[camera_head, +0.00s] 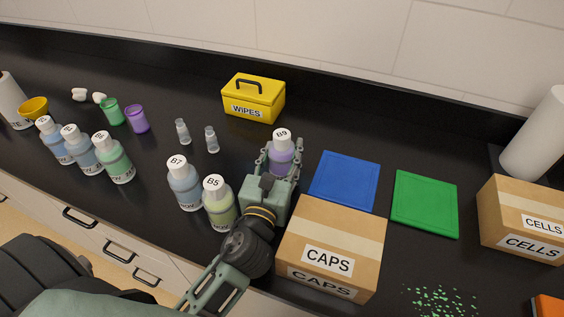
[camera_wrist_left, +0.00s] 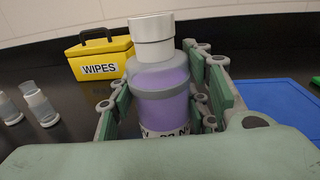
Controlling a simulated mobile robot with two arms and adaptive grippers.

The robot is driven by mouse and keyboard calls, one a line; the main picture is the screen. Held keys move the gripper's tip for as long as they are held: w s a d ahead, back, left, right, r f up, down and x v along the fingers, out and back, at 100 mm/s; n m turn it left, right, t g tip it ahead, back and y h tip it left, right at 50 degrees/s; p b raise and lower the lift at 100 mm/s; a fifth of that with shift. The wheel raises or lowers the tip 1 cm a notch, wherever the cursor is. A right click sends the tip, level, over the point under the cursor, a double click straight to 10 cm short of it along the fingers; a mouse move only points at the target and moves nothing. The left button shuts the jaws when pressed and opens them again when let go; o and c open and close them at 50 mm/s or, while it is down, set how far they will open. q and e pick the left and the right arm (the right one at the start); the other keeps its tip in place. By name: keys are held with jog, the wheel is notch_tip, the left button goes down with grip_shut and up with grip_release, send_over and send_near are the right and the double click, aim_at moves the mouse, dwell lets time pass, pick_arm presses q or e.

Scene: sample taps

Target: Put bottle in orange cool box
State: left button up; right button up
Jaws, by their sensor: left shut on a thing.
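A clear bottle with purple liquid and a white cap marked B9 (camera_head: 282,154) stands upright on the dark counter, behind the CAPS box. My left gripper (camera_head: 272,163) is shut on it, with a finger on each side. In the left wrist view the purple bottle (camera_wrist_left: 160,85) fills the middle between the green-grey fingers (camera_wrist_left: 162,95); its base is hidden. An orange corner (camera_head: 547,306) shows at the bottom right edge of the head view, possibly the orange cool box; most of it is cut off. My right gripper is not in view.
Bottles B7 (camera_head: 184,186) and B5 (camera_head: 218,205) stand left of my gripper. The CAPS box (camera_head: 331,239) is close on its right. Beyond lie a blue mat (camera_head: 345,181), a green mat (camera_head: 425,204) and the CELLS box (camera_head: 525,215). A yellow WIPES box (camera_head: 253,98) stands behind.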

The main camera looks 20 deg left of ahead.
pick_arm(q)
jog(key=shift+r, duration=0.15)
jog(key=shift+f, duration=0.2)
jog(key=o, duration=1.3)
jog(key=shift+o, duration=0.2)
